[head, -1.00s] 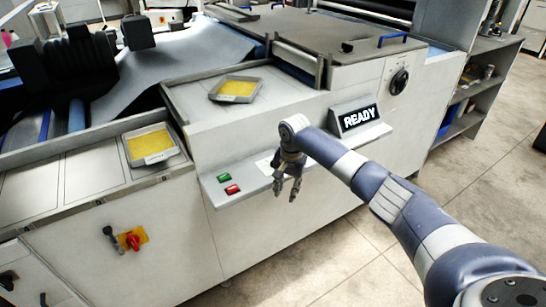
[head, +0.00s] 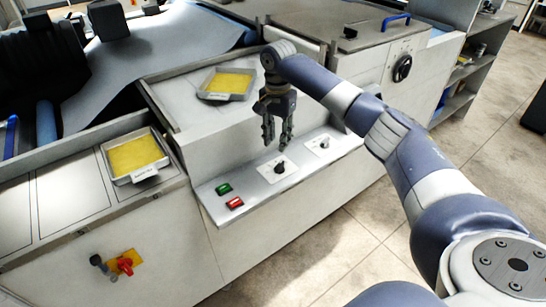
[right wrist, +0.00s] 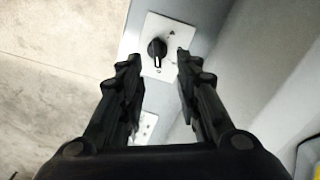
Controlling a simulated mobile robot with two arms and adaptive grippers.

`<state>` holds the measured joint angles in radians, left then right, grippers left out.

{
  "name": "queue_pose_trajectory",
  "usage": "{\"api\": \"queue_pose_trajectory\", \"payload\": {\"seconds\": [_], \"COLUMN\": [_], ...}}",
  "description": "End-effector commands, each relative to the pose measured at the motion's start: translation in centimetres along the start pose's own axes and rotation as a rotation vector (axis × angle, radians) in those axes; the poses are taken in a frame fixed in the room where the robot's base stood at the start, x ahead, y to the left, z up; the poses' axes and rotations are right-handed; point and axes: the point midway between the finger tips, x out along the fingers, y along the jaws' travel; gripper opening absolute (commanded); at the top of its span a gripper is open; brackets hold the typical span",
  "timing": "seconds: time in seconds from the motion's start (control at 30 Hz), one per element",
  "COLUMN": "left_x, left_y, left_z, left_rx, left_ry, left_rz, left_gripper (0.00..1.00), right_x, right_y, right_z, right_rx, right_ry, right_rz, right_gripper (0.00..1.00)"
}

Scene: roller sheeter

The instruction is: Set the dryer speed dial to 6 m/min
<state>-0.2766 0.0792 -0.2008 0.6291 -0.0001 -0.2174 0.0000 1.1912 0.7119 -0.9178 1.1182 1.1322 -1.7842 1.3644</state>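My right gripper (head: 277,144) hangs fingers down, close above the left dial. In the right wrist view its fingers are open and empty, with a black dial (right wrist: 157,48) on a white plate beyond the gap between them, apparently untouched. A second white plate (right wrist: 147,125) is partly hidden by a finger. My left gripper is out of view.
A green button (head: 224,189) and a red button (head: 235,203) sit left of the dials. Trays with yellow sheets (head: 203,94) (head: 117,180) rest on the machine. A round black knob (head: 402,68) is on the upper panel. Open floor lies at right.

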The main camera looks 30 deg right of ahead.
Motion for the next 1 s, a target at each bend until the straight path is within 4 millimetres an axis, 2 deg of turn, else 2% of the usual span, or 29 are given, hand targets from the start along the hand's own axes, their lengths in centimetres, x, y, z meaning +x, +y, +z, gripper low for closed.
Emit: {"api": "queue_pose_trajectory", "payload": {"seconds": [0.23,0.37,0.53,0.73,0.93,1.0], "left_x": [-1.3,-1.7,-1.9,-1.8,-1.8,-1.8], "left_y": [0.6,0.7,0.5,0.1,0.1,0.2], "left_z": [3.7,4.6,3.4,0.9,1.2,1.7], "left_rx": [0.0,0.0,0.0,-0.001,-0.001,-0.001], "left_ry": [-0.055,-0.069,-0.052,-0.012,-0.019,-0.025], "left_rz": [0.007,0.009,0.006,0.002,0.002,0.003], "left_gripper": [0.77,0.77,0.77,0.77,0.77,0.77], "right_x": [4.5,6.9,9.0,9.8,9.8,9.8], "right_y": [0.2,0.1,0.1,0.1,0.1,0.1], "right_z": [0.0,0.1,0.0,0.0,0.0,0.0], "right_rx": [0.001,0.0,0.0,-0.001,-0.001,-0.001], "right_ry": [-0.002,-0.002,-0.001,0.0,0.0,0.0], "right_rz": [0.005,0.004,0.003,0.001,0.0,0.0], "right_gripper": [0.31,0.31,0.31,0.31,0.31,0.15]}}
